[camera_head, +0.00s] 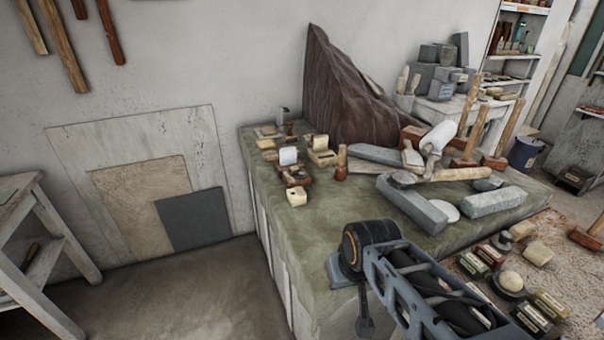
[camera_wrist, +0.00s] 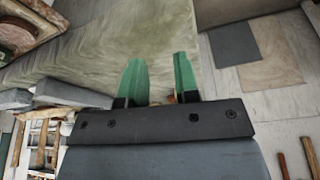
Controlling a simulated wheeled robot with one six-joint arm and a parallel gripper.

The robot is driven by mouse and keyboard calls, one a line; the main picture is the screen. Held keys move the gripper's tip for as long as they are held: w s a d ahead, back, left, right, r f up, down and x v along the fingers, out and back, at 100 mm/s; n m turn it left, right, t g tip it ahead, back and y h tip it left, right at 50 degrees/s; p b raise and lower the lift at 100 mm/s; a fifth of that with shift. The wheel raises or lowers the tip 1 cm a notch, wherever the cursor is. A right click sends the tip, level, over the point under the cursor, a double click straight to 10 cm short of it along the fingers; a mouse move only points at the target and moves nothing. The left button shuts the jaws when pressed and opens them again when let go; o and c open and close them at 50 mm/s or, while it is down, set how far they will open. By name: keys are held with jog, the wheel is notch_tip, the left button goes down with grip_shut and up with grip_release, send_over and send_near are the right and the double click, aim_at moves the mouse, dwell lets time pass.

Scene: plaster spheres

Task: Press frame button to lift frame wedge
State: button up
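I cannot make out the frame button or the frame wedge for certain. Several small cream and brown wooden devices stand on the far left part of the green-grey bench (camera_head: 350,225). Among them are a cream block with a dark recess (camera_head: 297,196), a brown base with a white block (camera_head: 289,157) and a cream block (camera_head: 322,153). My gripper (camera_wrist: 160,78) shows in the wrist view as two green fingers, apart and with nothing between them. The bench surface (camera_wrist: 110,40) lies behind them. In the head view my arm is over the bench's near edge and the fingers are not clear.
A large brown rock-like form (camera_head: 350,95) stands at the back. Grey stone bars (camera_head: 412,203) and several mallets (camera_head: 475,130) crowd the right. Small boxes and a pale sphere (camera_head: 510,281) lie at front right. The bench's left front is clear. Panels (camera_head: 194,218) lean on the wall.

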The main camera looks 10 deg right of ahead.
grip_shut()
dwell(1.1)
